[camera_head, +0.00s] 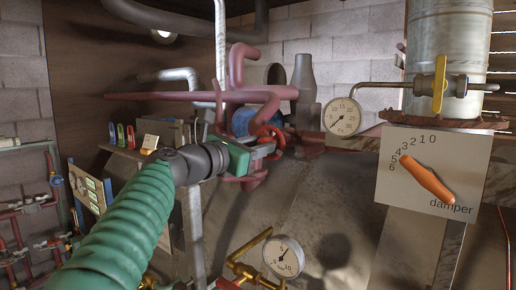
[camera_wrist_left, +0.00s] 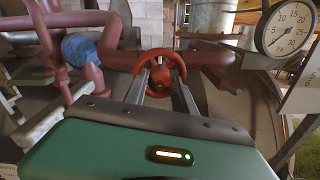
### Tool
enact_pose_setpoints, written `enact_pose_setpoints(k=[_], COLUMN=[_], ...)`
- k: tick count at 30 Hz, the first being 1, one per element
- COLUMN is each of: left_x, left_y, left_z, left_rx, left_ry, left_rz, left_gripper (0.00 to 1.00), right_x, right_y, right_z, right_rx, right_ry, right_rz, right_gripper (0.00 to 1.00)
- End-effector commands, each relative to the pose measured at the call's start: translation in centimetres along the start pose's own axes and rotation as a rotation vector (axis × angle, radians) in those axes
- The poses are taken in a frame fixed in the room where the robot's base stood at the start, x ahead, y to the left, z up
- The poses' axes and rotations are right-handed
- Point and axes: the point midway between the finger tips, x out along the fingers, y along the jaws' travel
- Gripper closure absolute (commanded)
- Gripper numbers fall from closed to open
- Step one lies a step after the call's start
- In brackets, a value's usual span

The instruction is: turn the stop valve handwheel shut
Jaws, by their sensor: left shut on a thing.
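The stop valve handwheel (camera_head: 268,139) is a small red-orange wheel on the reddish pipework near the middle of the head view. In the left wrist view the handwheel (camera_wrist_left: 158,76) is straight ahead, with its round hub in the middle. My left gripper (camera_head: 270,148), on the green sleeved arm, reaches it from the left. Its two grey fingers (camera_wrist_left: 160,92) are shut on the wheel at its near, lower part. The fingers hide part of the lower rim. My right gripper is in neither view.
A dial gauge (camera_head: 342,117) is to the right, and another gauge (camera_head: 284,257) is below. A damper plate (camera_head: 433,170) with an orange lever (camera_head: 427,179) stands at right.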

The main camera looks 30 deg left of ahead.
Motion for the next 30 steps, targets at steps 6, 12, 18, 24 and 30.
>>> enact_pose_setpoints(k=[6, 12, 18, 24, 30], left_x=[0.1, 0.1, 0.1, 0.1, 0.1], left_y=[-0.1, -0.2, -0.2, -0.2, -0.3], left_z=[-0.3, -0.4, -0.4, -0.5, -0.6], left_rx=[0.156, 0.344, 0.535, 0.724, 0.914], left_ry=[0.001, 0.001, 0.001, 0.002, 0.002], left_rz=[-0.001, -0.001, -0.001, -0.002, -0.002], left_gripper=[1.00, 1.00, 1.00, 1.00, 1.00], right_x=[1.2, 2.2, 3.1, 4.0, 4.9], right_y=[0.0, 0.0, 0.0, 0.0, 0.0], right_z=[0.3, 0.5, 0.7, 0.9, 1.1], right_rx=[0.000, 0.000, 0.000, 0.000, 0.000], right_ry=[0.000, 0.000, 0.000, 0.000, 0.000], right_rz=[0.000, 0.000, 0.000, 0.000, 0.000], right_gripper=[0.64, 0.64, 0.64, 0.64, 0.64])
